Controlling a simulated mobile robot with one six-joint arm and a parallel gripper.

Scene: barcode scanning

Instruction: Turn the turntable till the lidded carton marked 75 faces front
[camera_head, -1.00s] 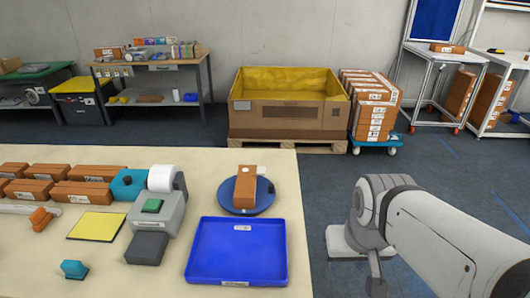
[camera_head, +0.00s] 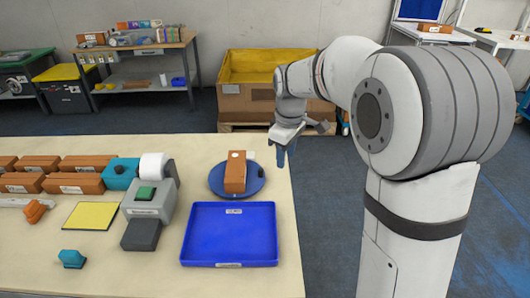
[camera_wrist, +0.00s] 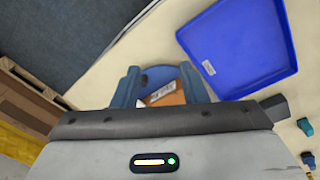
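The turntable (camera_head: 219,185) is a round blue disc on the table, behind the blue tray. An orange-brown carton (camera_head: 236,172) stands on it, with a white spot on top and a pale piece beside it. I cannot read any number on it. A small dark knob (camera_head: 260,172) sits at the disc's right edge. My gripper (camera_head: 282,156) hangs by the table's right edge, right of the turntable and apart from it. The wrist view shows its two blue fingers (camera_wrist: 159,82) spread with nothing held. The turntable (camera_wrist: 157,72) and the partly hidden carton (camera_wrist: 163,95) appear beyond them.
An empty blue tray (camera_head: 230,235) lies in front of the turntable. A grey device (camera_head: 149,199) with a green top and a yellow mat (camera_head: 90,216) are to the left. Several brown boxes (camera_head: 75,184) line the table's left. Open floor lies right of the table.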

